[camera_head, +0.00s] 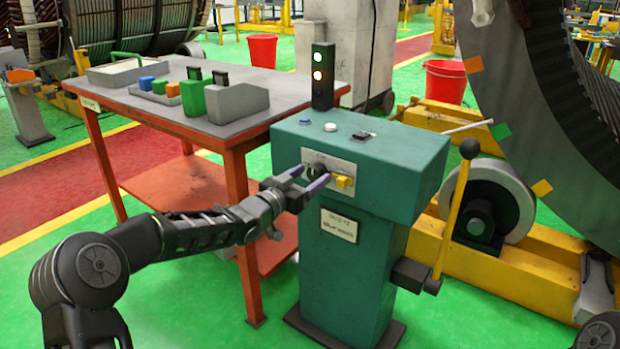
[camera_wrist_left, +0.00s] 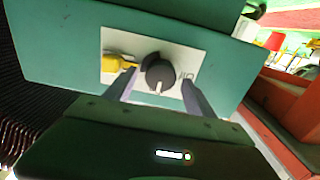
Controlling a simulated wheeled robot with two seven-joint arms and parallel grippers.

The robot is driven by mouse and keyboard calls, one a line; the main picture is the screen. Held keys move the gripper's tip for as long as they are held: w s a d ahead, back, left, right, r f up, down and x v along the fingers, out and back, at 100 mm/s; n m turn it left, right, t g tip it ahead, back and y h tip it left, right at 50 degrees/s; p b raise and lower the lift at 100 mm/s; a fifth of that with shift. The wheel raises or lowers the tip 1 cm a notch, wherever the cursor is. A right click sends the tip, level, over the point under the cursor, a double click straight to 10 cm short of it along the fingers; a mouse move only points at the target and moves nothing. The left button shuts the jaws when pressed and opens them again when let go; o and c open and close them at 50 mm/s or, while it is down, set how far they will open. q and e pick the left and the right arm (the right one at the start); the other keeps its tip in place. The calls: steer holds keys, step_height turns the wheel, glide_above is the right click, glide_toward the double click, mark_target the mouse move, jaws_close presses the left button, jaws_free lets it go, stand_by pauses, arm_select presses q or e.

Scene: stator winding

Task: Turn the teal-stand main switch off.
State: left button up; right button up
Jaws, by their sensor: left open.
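The teal stand (camera_head: 360,170) stands on the green floor with a light switch plate on its front face. The main switch is a black rotary knob (camera_wrist_left: 157,74) with a pale pointer mark; in the head view the knob (camera_head: 318,171) shows between my fingers. A yellow part (camera_wrist_left: 118,64) sits beside the knob on the plate, and it also shows in the head view (camera_head: 345,182). My left gripper (camera_head: 308,178) is open at the plate, and in the left wrist view its fingers (camera_wrist_left: 158,92) lie on either side of the knob. Contact with the knob cannot be told.
A signal tower (camera_head: 322,75) with lit lamps and several buttons top the stand. A yellow lever (camera_head: 455,215) with a black ball stands at its right side. An orange-framed table (camera_head: 200,125) with blocks and trays is close on the left. Red buckets (camera_head: 445,82) stand behind.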

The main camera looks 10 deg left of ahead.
arm_select(q)
steer(key=shift+w, duration=0.15)
steer(key=shift+c, duration=0.3)
steer(key=c, duration=1.3)
